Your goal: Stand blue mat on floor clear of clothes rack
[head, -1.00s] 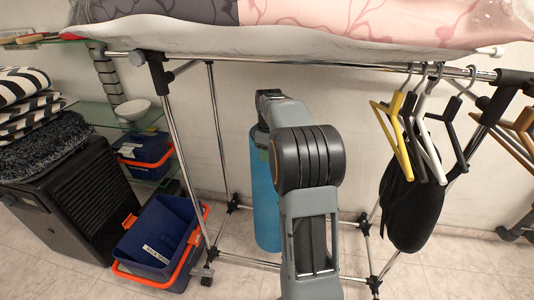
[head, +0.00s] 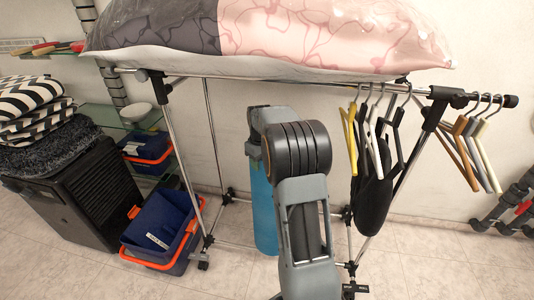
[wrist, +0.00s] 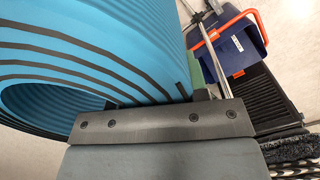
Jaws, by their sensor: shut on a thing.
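The blue mat (head: 263,205) is a rolled, upright cylinder in the head view, partly hidden behind my arm. It appears within the outline of the clothes rack (head: 172,120), between its side legs. I cannot tell whether its lower end touches the floor or how deep it is relative to the rack's bars. In the wrist view the rolled mat (wrist: 110,30) shows its ridged, spiral end close up. My gripper (wrist: 160,118) is shut on the edge of the roll; its fingertips are largely hidden.
A large pink and grey bagged bundle (head: 300,38) lies on top of the rack. Hangers (head: 370,135) and a black item (head: 373,200) hang at its right. Blue bins with orange handles (head: 160,228) and a black unit (head: 75,185) stand left. Floor in front right (head: 430,270) is clear.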

